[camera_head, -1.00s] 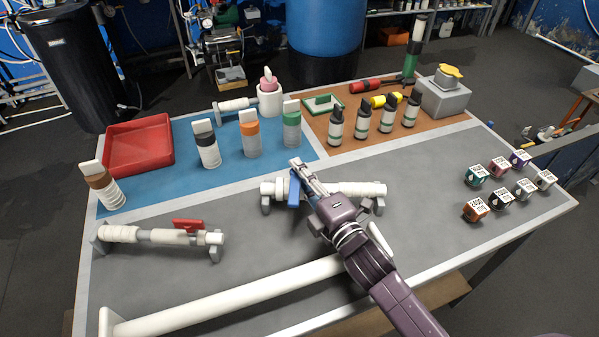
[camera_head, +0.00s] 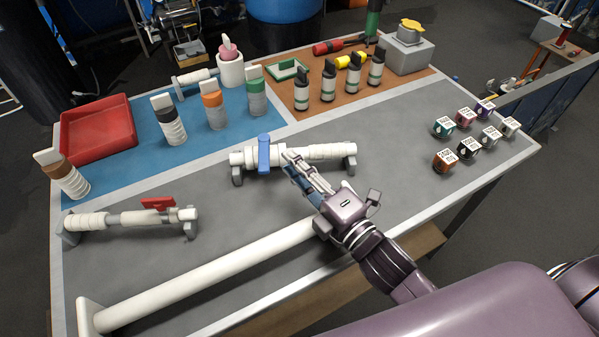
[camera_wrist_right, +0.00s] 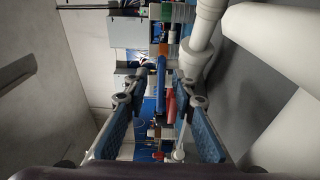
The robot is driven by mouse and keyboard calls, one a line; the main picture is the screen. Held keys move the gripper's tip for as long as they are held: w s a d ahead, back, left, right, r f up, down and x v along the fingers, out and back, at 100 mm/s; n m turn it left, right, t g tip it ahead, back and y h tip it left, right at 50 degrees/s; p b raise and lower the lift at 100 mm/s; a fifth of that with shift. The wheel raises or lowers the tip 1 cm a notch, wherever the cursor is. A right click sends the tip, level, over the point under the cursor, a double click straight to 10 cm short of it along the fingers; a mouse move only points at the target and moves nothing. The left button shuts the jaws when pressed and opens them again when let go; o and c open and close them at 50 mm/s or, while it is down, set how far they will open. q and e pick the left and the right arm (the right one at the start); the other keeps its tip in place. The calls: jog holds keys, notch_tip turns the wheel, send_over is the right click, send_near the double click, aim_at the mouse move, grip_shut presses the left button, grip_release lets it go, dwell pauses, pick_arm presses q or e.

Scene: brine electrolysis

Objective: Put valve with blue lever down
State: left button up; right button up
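The valve with the blue lever is a white pipe piece (camera_head: 320,152) lying level on two dark grey supports on the grey part of the table, in the middle of the head view. Its blue lever (camera_head: 264,152) stands across the pipe near its left end; it also shows in the right wrist view (camera_wrist_right: 161,76). My right gripper (camera_head: 296,166) is just in front of the valve, to the right of the lever. In the wrist view its fingers (camera_wrist_right: 158,88) are apart, with the lever seen beyond them in the gap. My left gripper is not in view.
A valve with a red lever (camera_head: 157,203) lies on supports at the left. A long white pipe (camera_head: 210,273) runs along the front edge. Bottles (camera_head: 214,112) and a red tray (camera_head: 98,128) stand behind. Small labelled cubes (camera_head: 468,149) are at the right. Grey table between is clear.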

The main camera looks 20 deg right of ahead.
jog(key=shift+v, duration=0.9)
